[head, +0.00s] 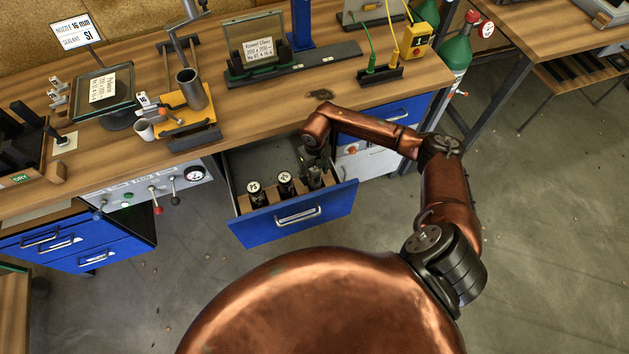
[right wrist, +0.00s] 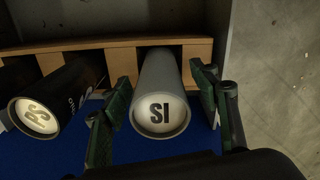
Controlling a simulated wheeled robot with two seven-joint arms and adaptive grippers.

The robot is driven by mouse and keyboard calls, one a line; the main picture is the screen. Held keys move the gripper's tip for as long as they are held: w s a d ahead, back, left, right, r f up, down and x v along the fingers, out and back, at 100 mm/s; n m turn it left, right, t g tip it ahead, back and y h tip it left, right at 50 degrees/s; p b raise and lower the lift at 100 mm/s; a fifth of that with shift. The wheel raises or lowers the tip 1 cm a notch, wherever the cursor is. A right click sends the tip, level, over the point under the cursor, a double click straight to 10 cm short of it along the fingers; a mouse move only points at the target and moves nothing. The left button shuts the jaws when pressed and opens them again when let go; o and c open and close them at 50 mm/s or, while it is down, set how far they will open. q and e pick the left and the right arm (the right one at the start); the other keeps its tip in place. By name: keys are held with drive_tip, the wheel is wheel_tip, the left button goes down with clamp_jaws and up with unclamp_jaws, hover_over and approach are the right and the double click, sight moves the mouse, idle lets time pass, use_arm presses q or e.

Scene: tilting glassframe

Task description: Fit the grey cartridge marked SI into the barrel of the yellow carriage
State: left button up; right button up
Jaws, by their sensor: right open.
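The grey cartridge marked SI (right wrist: 160,95) lies in a notch of a wooden rack (right wrist: 112,52) in the open blue drawer (head: 300,214). My right gripper (right wrist: 158,88) is open, with one finger on each side of this cartridge. The fingers look close to its sides; I cannot tell if they touch. In the head view my right gripper (head: 315,165) reaches into the right end of the drawer and largely hides the cartridge there. The yellow carriage (head: 188,134) stands on the bench with its grey barrel (head: 191,90) tilted upright and open at the top. My left gripper is not in view.
A black cartridge marked PS (right wrist: 50,105) lies left of the SI one, and another dark cartridge (head: 286,184) shows in the drawer. A framed glass pane (head: 257,42) stands behind. The bench front edge lies above the drawer.

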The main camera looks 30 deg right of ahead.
drive_tip(key=shift+c, duration=0.5)
clamp_jaws()
drive_tip(key=shift+r, duration=0.1)
idle(0.3)
